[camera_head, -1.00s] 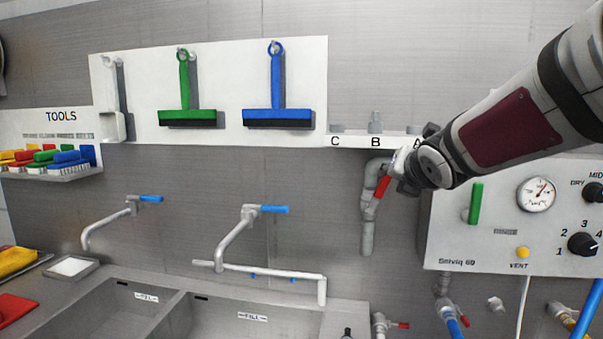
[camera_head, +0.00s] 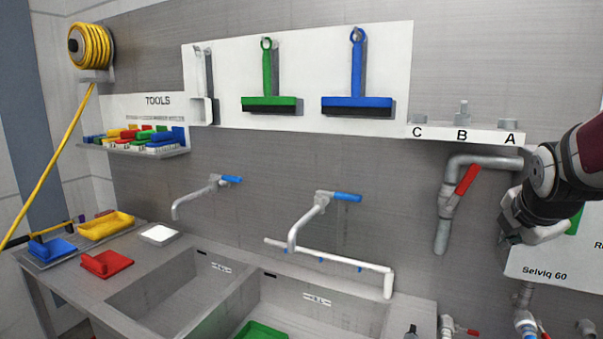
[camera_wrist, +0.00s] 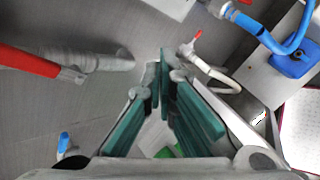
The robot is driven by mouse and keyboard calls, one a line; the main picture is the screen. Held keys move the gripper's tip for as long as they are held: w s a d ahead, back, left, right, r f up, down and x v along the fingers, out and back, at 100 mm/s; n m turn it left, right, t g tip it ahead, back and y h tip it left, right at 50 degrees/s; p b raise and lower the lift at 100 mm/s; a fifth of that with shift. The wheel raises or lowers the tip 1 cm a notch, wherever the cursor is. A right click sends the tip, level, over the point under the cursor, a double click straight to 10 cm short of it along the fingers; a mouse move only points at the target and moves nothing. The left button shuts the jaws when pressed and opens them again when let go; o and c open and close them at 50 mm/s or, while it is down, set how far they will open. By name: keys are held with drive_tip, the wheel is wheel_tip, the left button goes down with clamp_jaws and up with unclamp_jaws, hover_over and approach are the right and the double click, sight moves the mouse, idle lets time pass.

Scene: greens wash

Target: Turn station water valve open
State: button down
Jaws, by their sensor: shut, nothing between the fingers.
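A valve with a red lever (camera_head: 467,180) sits on the grey bent pipe (camera_head: 443,236) on the wall; its lever slants, upper end to the right. My gripper (camera_head: 512,232) is to the right of the lever and apart from it, in front of the left side of the white Selviq 60 panel (camera_head: 540,262). In the wrist view a red lever (camera_wrist: 28,62) shows at the left, clear of the fingers. The teal fingers (camera_wrist: 165,72) are together and empty. A green part (camera_head: 575,222) on the panel is mostly hidden behind my arm.
A white shelf marked C, B, A (camera_head: 465,135) is above the pipe. Two blue-handled taps (camera_head: 347,197) and a white rail pipe (camera_head: 388,283) are over the sinks to the left. Small red-handled valves (camera_head: 470,332) and a blue hose (camera_wrist: 265,30) are low down. Bare wall surrounds the pipe.

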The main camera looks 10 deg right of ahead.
drive_tip(key=s+a+f+m+g+y+p, duration=0.1)
drive_tip(key=s+a+f+m+g+y, duration=0.25)
drive_tip(key=a+f+m+y, duration=0.7)
drive_tip(key=m+t+h+p, duration=0.2)
drive_tip(key=m+t+h, duration=0.1)
drive_tip(key=m+t, duration=1.9)
approach(462, 188)
drive_tip(key=s+d+r+m+g, duration=0.4)
drive_tip(key=s+d+g, duration=0.1)
drive_tip(key=p+x, duration=0.2)
drive_tip(key=x, duration=0.7)
drive_tip(key=shift+w+a, duration=0.2)
drive_tip(key=shift+a, duration=0.1)
drive_tip(key=shift+r, duration=0.1)
